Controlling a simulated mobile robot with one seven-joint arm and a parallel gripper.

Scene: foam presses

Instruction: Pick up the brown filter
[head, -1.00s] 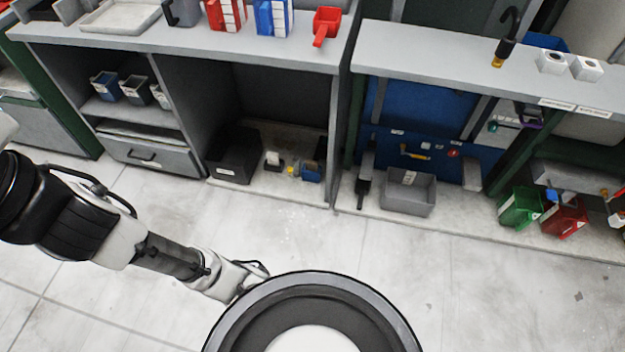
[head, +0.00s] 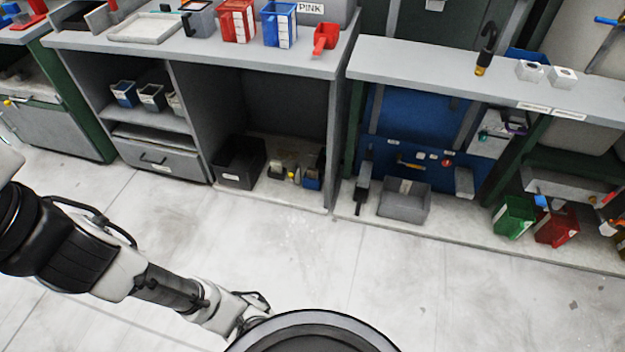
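I cannot make out a thing that is surely the brown filter. The closest in colour is a small upright item with a black hooked top and an amber-brown lower end (head: 481,70), standing on the right-hand grey bench top (head: 425,68). My gripper (head: 256,308) is at the end of my arm at the bottom, low over the floor and far from the benches. Its fingers are too small and partly hidden to tell open from shut. I see nothing held.
Two white blocks (head: 530,71) stand right of the hooked item. The left bench holds a red bin (head: 236,20), a blue bin (head: 278,24) and a red scoop (head: 324,38). Below are a black crate (head: 238,163) and a grey crate (head: 404,201). The floor (head: 290,250) before the benches is clear.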

